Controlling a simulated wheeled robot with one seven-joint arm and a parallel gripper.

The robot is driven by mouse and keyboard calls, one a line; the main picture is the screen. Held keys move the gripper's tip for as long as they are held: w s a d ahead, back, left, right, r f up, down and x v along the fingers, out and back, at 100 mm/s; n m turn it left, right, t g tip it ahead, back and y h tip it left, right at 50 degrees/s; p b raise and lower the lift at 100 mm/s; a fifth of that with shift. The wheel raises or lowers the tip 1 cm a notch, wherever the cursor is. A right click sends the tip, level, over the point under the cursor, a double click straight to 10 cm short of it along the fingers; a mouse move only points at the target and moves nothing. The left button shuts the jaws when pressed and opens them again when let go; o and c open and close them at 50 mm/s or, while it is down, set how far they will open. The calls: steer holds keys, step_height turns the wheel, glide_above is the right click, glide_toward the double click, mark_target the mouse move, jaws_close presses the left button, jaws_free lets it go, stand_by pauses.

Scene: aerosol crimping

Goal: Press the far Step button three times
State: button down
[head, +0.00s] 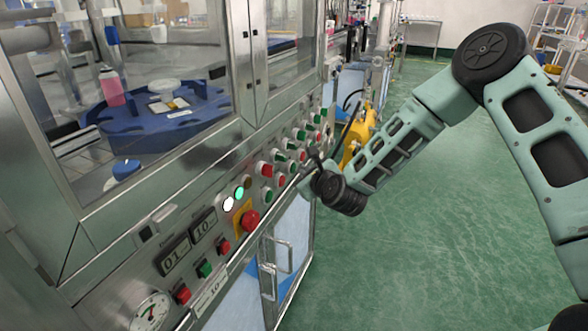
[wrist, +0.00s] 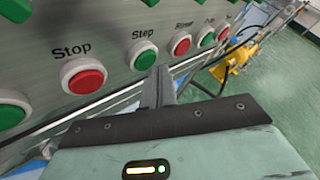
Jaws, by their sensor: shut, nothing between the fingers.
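In the wrist view a green button (wrist: 143,55) labelled Step sits on the metal panel (wrist: 110,22). My gripper (wrist: 161,72) is shut and empty, with its narrow grey fingertips just below and to the right of that button. I cannot tell whether the tips touch it. In the head view my gripper (head: 311,168) is at the front of the machine panel, beside its rows of red and green buttons. The button labels there are too small to read, and the wrist covers part of the panel.
A red Stop button (wrist: 83,76) is left of Step, and a red button (wrist: 181,45) is right of it. A red emergency knob (head: 250,220) sticks out lower on the panel. A yellow machine (head: 359,132) stands beyond my wrist. Green floor (head: 420,250) is clear at right.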

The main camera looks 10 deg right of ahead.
steer(key=shift+s+d, duration=0.95)
steer(key=shift+d, duration=0.3)
steer(key=shift+s+d, duration=0.7)
steer(key=shift+d, duration=0.3)
